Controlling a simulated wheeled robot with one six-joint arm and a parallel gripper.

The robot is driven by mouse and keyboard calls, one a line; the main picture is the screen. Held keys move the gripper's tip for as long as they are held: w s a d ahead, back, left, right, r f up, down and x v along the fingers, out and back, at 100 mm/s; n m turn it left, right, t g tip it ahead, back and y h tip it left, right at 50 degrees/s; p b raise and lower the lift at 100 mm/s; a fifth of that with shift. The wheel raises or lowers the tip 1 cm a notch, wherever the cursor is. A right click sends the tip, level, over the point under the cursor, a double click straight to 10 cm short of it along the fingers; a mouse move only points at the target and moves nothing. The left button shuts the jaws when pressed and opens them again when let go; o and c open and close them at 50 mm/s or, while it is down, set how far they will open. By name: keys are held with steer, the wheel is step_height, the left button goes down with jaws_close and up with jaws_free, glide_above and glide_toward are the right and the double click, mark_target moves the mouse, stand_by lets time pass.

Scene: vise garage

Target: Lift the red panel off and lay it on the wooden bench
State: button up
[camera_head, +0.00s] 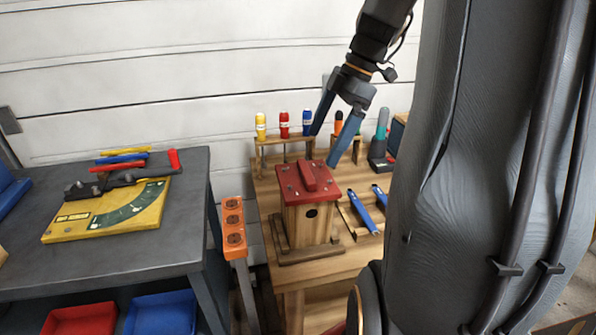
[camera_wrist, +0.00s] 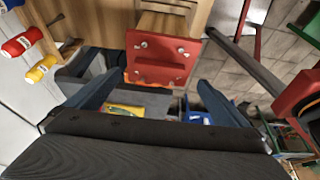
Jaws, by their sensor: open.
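The red panel (camera_head: 292,191) lies as a lid on top of a wooden box (camera_head: 296,222) with a dark round hole in its front. A raised red bar (camera_head: 308,177) runs across the middle of the panel. The box stands on the wooden bench (camera_head: 356,178). My gripper (camera_head: 322,150) is open and empty, with its blue fingers just above and behind the panel in the head view. In the wrist view the panel (camera_wrist: 160,48) shows light round spots, and lies ahead of and between the spread fingertips (camera_wrist: 157,84). I see no contact.
Screwdrivers with coloured handles stand in a rack (camera_head: 274,140) behind the box. Blue-handled tools (camera_head: 362,213) lie in a holder at its right. An orange socket strip (camera_head: 233,220) stands between the bench and a grey table (camera_head: 160,240) at the left.

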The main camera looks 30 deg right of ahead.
mark_target(306, 170)
steer(key=p+x, duration=0.1)
steer(key=x, duration=0.1)
steer(key=p+x, duration=0.1)
steer(key=x, duration=0.4)
steer(key=shift+w+a+f+p, duration=0.2)
steer(key=shift+a+p, duration=0.2)
steer(key=shift+a, duration=0.15)
steer(key=shift+c, duration=0.4)
steer(key=c, duration=1)
steer(key=shift+r, duration=0.1)
